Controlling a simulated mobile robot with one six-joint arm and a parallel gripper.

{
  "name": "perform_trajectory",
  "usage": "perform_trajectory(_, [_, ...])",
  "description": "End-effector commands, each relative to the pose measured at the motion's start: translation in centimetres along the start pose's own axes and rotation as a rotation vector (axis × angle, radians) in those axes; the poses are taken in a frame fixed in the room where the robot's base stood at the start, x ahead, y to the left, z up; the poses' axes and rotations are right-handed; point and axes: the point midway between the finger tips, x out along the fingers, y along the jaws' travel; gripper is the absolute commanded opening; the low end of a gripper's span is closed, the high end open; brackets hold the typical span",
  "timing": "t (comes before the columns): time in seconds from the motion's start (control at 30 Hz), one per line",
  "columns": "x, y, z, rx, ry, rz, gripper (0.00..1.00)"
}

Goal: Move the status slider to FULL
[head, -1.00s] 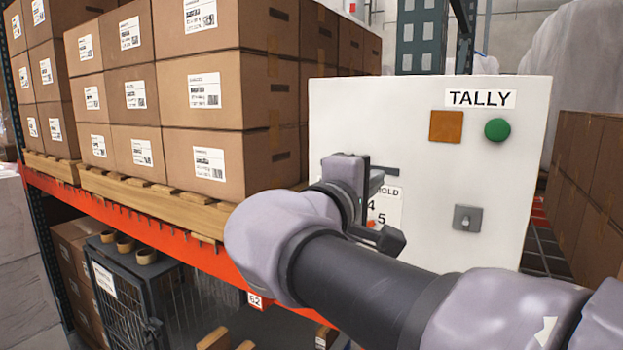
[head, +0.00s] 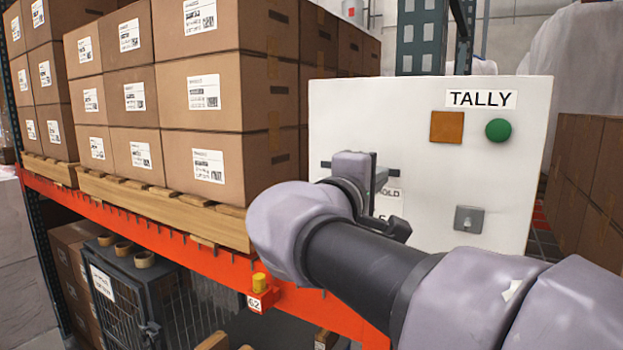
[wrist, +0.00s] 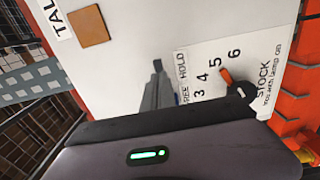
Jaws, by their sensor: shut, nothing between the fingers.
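The white TALLY panel (head: 430,125) stands at the right of the head view. In the wrist view, this plate (wrist: 208,72) reads FREE and HOLD and has numbers beside an orange-tipped dial pointer (wrist: 226,76). My gripper (wrist: 158,85) is shut and empty, its fingers in front of the panel beside the FREE HOLD text. I cannot make out the slider's handle or a FULL mark; my gripper covers part of the slot. Whether the fingers touch anything is unclear.
The panel also holds an orange square (head: 446,127), a green button (head: 498,130) and a grey switch (head: 468,218). Stacked cartons (head: 225,90) stand on the orange rack beam (head: 190,252) at left.

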Motion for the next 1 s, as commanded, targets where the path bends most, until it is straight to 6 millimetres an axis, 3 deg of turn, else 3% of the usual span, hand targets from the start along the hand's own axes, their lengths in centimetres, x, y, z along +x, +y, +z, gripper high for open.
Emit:
perform_trajectory(0.63, [1.9,0.0,0.1,-0.001,-0.001,0.000,0.00])
perform_trajectory(1.0, [1.4,-0.1,0.0,0.000,0.001,0.001,0.00])
